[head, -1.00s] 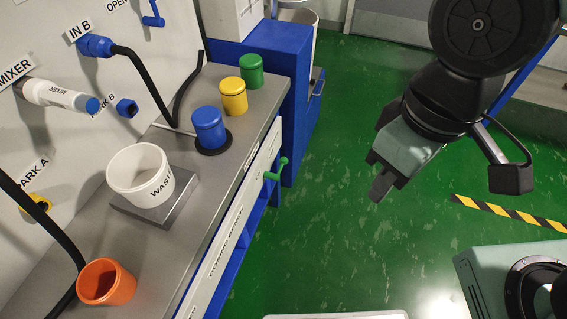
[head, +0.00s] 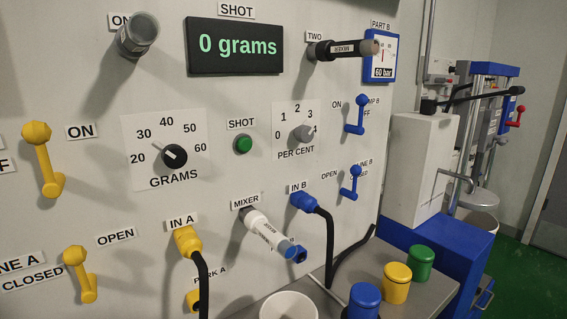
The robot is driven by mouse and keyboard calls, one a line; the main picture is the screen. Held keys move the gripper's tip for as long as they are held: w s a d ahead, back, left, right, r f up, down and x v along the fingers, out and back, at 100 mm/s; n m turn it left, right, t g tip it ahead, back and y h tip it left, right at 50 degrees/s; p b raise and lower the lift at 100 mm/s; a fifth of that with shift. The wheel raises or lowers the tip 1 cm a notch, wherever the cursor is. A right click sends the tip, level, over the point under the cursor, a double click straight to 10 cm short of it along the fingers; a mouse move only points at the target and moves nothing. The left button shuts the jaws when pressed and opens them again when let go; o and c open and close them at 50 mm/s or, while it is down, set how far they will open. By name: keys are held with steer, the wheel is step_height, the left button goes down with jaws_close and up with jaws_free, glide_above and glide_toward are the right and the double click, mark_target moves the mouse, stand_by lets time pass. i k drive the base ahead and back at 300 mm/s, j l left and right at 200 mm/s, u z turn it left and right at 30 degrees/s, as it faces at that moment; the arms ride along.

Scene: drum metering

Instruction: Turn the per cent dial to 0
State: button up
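The per cent dial (head: 304,132) is a small light-grey knob on a white scale plate (head: 285,148) marked 0 to 4, with PER CENT below. The 0 is at the lower left and the 4 at the right, partly covered by the knob. The knob appears turned toward the 4 side, but its exact pointing is too small to tell. My gripper is not in the head view.
Left of the dial are the green SHOT button (head: 243,144) and black GRAMS dial (head: 175,157). Blue PUMP B lever (head: 356,115) is to its right.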

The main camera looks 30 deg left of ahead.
mark_target(304, 133)
steer(key=u, duration=1.05)
steer(key=i+j+z, duration=0.15)
steer(key=z, duration=0.2)
steer(key=i+j+z, duration=0.2)
steer(key=z, duration=0.15)
